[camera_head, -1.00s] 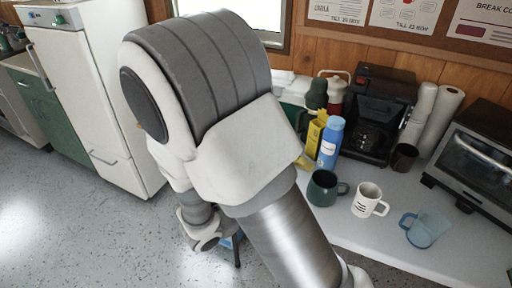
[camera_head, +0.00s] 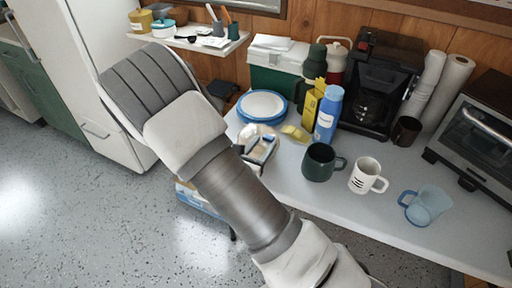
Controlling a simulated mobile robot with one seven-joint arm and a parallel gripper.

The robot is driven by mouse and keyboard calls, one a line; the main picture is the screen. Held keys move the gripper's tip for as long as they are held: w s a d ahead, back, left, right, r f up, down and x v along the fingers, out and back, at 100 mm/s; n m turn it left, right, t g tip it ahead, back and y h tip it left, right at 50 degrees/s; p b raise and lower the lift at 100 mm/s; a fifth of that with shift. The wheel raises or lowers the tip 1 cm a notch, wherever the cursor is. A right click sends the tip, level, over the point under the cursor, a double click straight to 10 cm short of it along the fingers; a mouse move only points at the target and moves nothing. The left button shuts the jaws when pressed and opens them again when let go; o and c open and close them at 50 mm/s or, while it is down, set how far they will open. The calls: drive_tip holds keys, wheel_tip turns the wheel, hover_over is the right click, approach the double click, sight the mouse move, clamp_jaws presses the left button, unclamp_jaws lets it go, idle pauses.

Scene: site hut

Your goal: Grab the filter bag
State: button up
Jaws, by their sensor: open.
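I cannot identify the filter bag for certain. A yellow upright pack (camera_head: 311,103) stands between a dark green bottle and a blue bottle (camera_head: 328,115), and a small yellow item (camera_head: 294,132) lies in front of them. A pale item with dark and blue parts (camera_head: 260,148) is at the table's left edge, partly behind my arm; I cannot tell what it is. My arm crosses the middle of the view, and I cannot make out my gripper, which seems hidden behind it.
The white table (camera_head: 400,235) holds a green mug (camera_head: 318,163), a white mug (camera_head: 366,176), a blue cup (camera_head: 427,205), a coffee maker (camera_head: 374,88) and a toaster oven (camera_head: 478,140). Blue-rimmed plates (camera_head: 263,106) lie by a green-and-white cooler (camera_head: 276,68). Floor is open at left.

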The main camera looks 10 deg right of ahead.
sight(270, 136)
drive_tip(key=b+x, duration=0.1)
drive_tip(key=x, duration=0.6)
drive_tip(key=shift+w+d+f, duration=0.1)
drive_tip(key=shift+w+d, duration=0.05)
drive_tip(key=shift+w, duration=0.1)
clamp_jaws()
